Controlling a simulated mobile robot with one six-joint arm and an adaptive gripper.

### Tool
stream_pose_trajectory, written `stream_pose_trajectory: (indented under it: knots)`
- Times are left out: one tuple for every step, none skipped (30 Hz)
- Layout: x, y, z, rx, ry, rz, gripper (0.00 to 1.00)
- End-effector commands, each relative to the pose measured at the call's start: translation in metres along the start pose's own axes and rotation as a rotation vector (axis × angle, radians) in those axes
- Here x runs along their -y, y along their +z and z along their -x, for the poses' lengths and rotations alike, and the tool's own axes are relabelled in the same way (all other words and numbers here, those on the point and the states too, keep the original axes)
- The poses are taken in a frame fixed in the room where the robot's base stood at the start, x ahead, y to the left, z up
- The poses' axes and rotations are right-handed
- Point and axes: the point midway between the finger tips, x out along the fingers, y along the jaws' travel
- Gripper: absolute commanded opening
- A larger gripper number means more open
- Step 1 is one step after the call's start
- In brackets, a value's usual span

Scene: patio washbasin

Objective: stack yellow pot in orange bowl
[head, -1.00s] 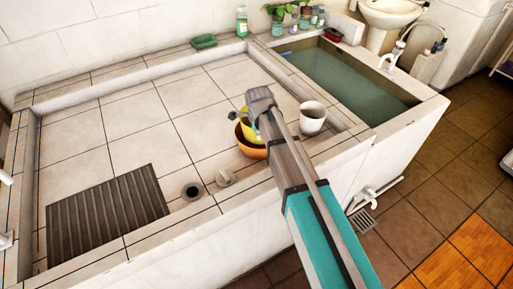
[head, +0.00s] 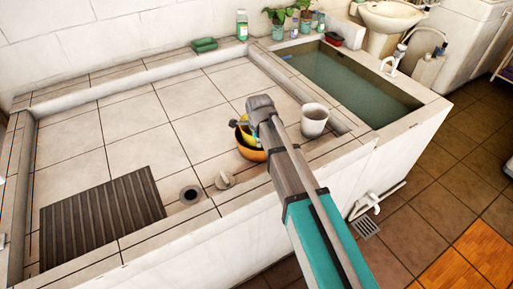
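The orange bowl (head: 250,153) stands on the tiled basin floor near its front edge, left of my arm. The yellow pot (head: 249,136) shows as a small yellow patch at or inside the bowl's mouth, mostly hidden by my gripper. I cannot tell whether it rests in the bowl. My gripper (head: 242,125) is right above the bowl and the pot. Its fingers are small and partly hidden behind the wrist, so their opening is unclear.
A white cup (head: 314,120) stands close to the right of my arm. A drain hole (head: 190,194), a stopper-like knob (head: 224,180) and a ribbed grey board (head: 100,215) lie to the left. A water-filled trough (head: 345,80) is at the right. The basin's middle is clear.

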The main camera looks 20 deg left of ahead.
Motion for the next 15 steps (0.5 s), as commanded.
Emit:
stream_pose_trajectory:
  knots:
    - [-0.001,0.0,-0.009,0.0,0.0,0.0,0.0]
    - [-0.002,0.0,-0.011,0.0,0.0,0.0,0.0]
    - [-0.002,0.0,-0.014,0.0,0.0,0.0,0.0]
    - [-0.002,0.0,-0.016,0.0,0.0,0.0,0.0]
    - [-0.003,0.0,-0.018,0.0,0.0,0.0,0.0]
    - [-0.003,0.0,-0.02,0.0,0.0,0.0,0.0]
    - [-0.003,0.0,-0.021,0.0,0.0,-0.001,0.0]
    - [-0.003,0.0,-0.021,0.0,0.0,-0.001,0.0]
    - [-0.003,-0.001,-0.022,0.0,0.0,-0.001,0.0]
    - [-0.003,-0.001,-0.022,0.0,0.0,-0.001,0.0]
    - [-0.003,-0.001,-0.022,0.0,0.0,-0.001,0.0]
    - [-0.003,-0.001,-0.022,0.0,0.0,-0.001,0.0]
    - [-0.003,-0.001,-0.022,0.0,0.0,-0.001,0.0]
    - [-0.003,-0.001,-0.022,0.0,0.0,-0.001,0.0]
    - [-0.003,-0.001,-0.021,0.0,0.0,-0.001,0.0]
